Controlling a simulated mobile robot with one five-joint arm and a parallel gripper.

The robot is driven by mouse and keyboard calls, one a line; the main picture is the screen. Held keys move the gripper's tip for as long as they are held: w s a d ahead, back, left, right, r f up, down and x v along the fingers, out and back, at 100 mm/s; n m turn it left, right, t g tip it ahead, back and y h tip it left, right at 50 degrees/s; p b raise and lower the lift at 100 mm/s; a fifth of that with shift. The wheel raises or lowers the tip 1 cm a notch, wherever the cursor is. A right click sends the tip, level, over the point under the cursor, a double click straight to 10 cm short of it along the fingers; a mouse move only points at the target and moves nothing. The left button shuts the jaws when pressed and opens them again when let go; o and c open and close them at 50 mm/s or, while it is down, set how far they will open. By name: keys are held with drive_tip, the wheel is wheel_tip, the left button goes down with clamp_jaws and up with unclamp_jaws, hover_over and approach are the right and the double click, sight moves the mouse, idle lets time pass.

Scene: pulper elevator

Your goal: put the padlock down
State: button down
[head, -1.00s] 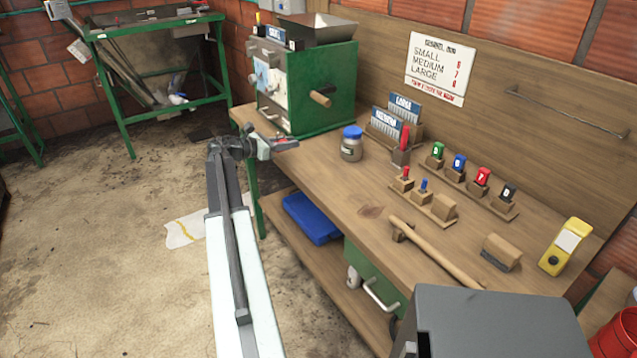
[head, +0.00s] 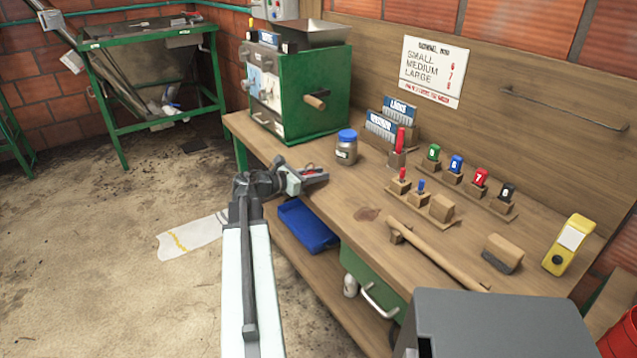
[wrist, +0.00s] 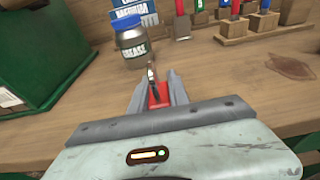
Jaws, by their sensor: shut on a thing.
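My gripper (head: 316,177) is over the bench's left front edge, pointing right. In the wrist view my gripper (wrist: 160,90) is shut on the padlock (wrist: 158,95), which has a red body and a grey shackle standing up. The wooden workbench top (head: 345,192) lies below and beyond the fingers. Whether the padlock touches the wood, I cannot tell.
The blue-lidded grease jar (head: 346,149) stands just beyond my gripper. The green machine (head: 320,110) is at the bench's far left. Key stands (head: 436,205) and a long-handled wooden tool (head: 440,255) lie to the right. Bare wood lies around the dark stain (head: 367,214).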

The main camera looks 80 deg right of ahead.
drive_tip(key=shift+f, duration=0.6)
drive_tip(key=c, duration=1.3)
unclamp_jaws()
drive_tip(key=shift+r, duration=0.1)
drive_tip(key=shift+o, duration=0.2)
drive_tip(key=shift+r, duration=0.15)
drive_tip(key=p+v, duration=0.3)
drive_tip(key=v, duration=0.9)
drive_tip(key=shift+r, duration=0.1)
